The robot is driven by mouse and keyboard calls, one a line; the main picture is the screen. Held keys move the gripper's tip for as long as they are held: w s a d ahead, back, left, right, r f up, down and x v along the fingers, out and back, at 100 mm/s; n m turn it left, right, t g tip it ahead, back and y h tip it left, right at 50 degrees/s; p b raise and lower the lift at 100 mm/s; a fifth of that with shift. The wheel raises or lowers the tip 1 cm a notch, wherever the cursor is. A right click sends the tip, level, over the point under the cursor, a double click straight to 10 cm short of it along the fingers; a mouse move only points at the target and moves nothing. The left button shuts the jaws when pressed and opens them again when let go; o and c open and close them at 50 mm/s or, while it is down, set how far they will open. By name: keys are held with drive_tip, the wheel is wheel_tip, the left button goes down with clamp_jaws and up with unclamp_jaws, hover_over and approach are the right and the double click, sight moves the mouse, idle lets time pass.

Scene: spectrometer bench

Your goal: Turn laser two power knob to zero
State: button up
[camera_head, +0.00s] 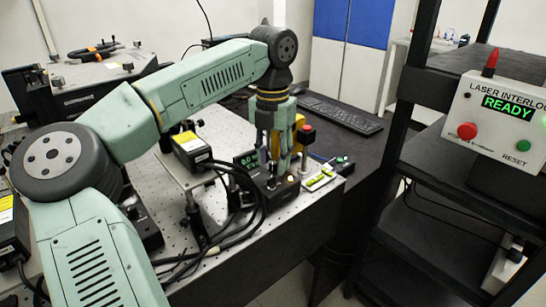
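My gripper (275,168) points straight down over a black control box (280,196) near the front edge of the optical bench. Its fingertips are low, at the top of this box, and cover part of it. The knob under the fingers is hidden or too small to make out, so I cannot tell whether they touch or hold it. A black unit with a green lit display (246,158) stands just behind and left of the fingers. I can read no laser number or knob setting here.
A yellow-labelled laser head (190,143) on a post and looping black cables (232,205) lie left of the gripper. A red-button box (306,133) and a green level (321,180) are close on its right. A laser interlock panel (505,118) reads READY.

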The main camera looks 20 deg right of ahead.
sight(273, 163)
wheel_tip(273, 163, up, 12)
idle(0.4)
drive_tip(key=shift+s+f, duration=0.1)
idle(0.3)
